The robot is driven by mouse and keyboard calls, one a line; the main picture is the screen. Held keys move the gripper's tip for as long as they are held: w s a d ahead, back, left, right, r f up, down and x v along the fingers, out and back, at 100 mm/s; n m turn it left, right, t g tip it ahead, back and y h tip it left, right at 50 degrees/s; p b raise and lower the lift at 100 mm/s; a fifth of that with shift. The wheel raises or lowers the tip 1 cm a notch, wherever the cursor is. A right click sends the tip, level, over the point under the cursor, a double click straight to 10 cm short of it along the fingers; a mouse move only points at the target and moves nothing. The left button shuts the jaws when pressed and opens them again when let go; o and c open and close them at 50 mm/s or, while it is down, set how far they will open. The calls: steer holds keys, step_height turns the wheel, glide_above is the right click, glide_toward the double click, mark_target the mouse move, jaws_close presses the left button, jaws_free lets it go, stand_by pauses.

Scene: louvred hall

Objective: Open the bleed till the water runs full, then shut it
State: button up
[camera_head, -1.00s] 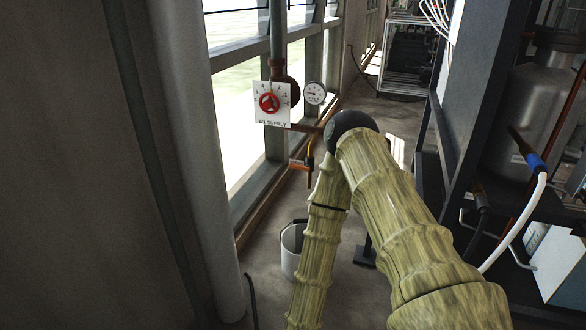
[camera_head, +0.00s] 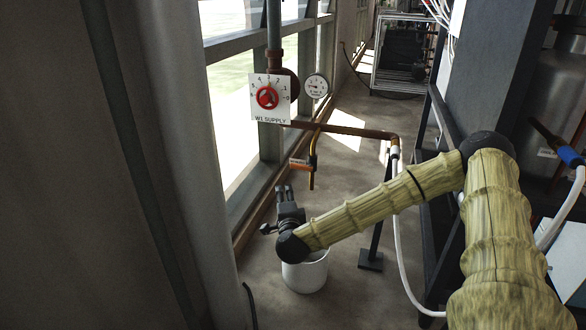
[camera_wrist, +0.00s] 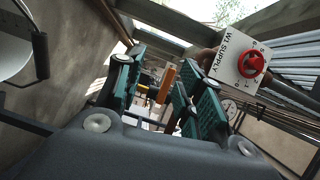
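The bleed is a small valve on a brownish drop pipe (camera_head: 312,180) below the horizontal copper pipe, with an orange handle (camera_head: 299,163) pointing left. In the wrist view the orange handle (camera_wrist: 167,84) shows beyond and between my fingers. My gripper (camera_head: 285,188) is open and empty, below and slightly left of the handle, apart from it. Its teal-padded fingers (camera_wrist: 160,85) stand wide apart in the wrist view. A white bucket (camera_head: 306,275) stands on the floor below, partly hidden by my wrist. I see no water stream at the outlet.
A red knob (camera_head: 267,97) sits on a white "W1 SUPPLY" plate (camera_head: 268,117), with a round gauge (camera_head: 316,86) beside it. A white hose (camera_head: 402,255) hangs at the copper pipe's (camera_head: 350,131) right end, near a dark stand (camera_head: 371,260). Windows line the left.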

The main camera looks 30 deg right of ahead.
mark_target(297, 168)
steer(key=w+d+r+b, duration=0.1)
steer(key=w+d, duration=0.1)
steer(key=d, duration=0.1)
steer(key=w+d+r+m+h, duration=0.1)
steer(key=w+d, duration=0.2)
steer(key=w+d+r+m+h+b, duration=0.1)
steer(key=w+d, duration=0.2)
steer(key=shift+d+b, duration=0.35)
steer(key=shift+s, duration=0.1)
steer(key=shift+x, duration=0.85)
jaws_close()
